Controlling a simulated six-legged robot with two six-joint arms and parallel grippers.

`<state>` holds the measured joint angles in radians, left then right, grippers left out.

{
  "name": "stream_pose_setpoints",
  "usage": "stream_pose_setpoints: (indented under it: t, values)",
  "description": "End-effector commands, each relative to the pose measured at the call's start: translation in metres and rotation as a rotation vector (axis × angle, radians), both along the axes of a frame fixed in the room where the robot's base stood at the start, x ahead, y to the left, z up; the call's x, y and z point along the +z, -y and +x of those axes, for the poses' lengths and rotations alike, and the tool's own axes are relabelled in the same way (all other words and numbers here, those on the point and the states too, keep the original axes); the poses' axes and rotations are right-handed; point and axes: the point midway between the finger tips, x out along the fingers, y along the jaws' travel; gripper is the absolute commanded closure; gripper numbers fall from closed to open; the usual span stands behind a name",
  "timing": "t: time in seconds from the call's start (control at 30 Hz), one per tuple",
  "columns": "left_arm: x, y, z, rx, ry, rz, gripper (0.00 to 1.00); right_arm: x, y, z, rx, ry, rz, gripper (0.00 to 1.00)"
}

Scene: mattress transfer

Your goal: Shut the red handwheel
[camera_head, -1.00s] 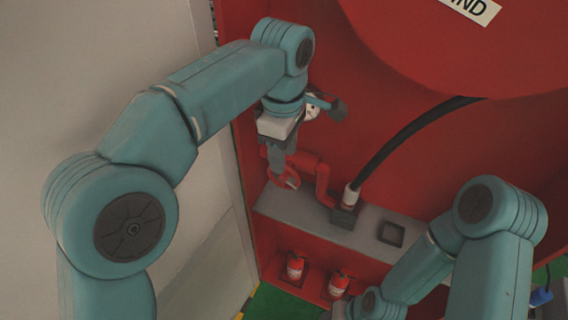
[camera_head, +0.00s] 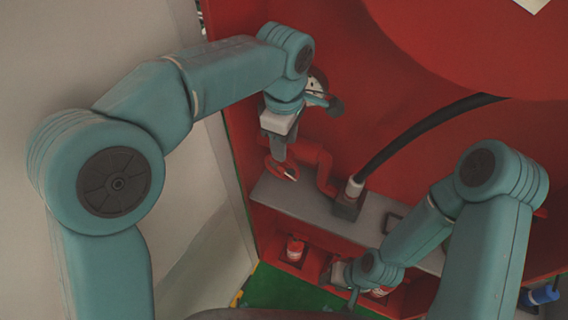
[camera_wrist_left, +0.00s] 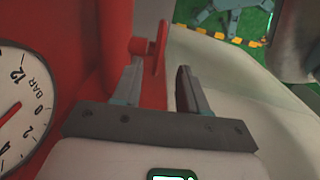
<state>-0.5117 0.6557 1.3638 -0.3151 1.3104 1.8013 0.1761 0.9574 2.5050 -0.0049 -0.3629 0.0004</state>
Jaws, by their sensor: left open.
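The red handwheel (camera_head: 285,170) sits on a red pipe above the grey ledge in the head view. In the left wrist view the handwheel (camera_wrist_left: 158,48) is seen nearly edge-on, just beyond the fingertips. My left gripper (camera_head: 279,157) points down at the handwheel and partly covers it in the head view. In the left wrist view my left gripper (camera_wrist_left: 161,72) is open, with nothing clearly between its fingers. Whether a finger touches the wheel cannot be told. My right gripper (camera_head: 342,274) is low at the centre right, small and partly hidden by its wrist.
A black hose (camera_head: 415,133) rises from a fitting on the grey ledge (camera_head: 300,202). A pressure gauge (camera_wrist_left: 14,105) is left of the left gripper. Red extinguishers (camera_head: 295,249) stand below the ledge. A pale wall (camera_head: 205,195) is close on the left.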

Motion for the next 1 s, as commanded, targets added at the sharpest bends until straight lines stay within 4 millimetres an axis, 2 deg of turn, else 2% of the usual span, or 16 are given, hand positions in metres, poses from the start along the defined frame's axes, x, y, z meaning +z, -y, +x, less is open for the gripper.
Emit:
stream_pose_setpoints:
  t: [0.03, 0.2, 0.4, 0.57, 0.83, 0.97, 1.0]
  values:
    - [-0.013, -0.001, -0.001, -0.001, -0.006, 0.002, 0.57, 0.001, 0.000, 0.000, 0.000, 0.000, 0.000, 0.57]
    - [-0.052, -0.001, 0.000, -0.002, -0.006, 0.002, 0.57, 0.005, 0.000, 0.000, 0.000, 0.000, 0.000, 0.57]
    - [-0.083, -0.001, 0.002, -0.001, -0.004, 0.002, 0.57, 0.009, 0.000, 0.000, 0.000, 0.000, 0.000, 0.57]
    - [-0.094, -0.001, 0.004, -0.001, -0.002, 0.001, 0.57, 0.009, 0.000, 0.000, 0.000, 0.000, 0.000, 0.57]
    - [-0.096, -0.001, 0.004, -0.001, -0.001, 0.000, 0.57, 0.009, 0.000, 0.000, 0.000, 0.000, 0.000, 0.57]
    - [-0.096, -0.001, 0.004, -0.001, -0.002, 0.001, 1.00, 0.009, 0.000, 0.000, 0.000, 0.000, 0.000, 0.57]
    - [-0.096, -0.001, 0.004, -0.001, -0.002, 0.001, 1.00, 0.009, 0.000, 0.000, 0.000, 0.000, 0.000, 0.57]
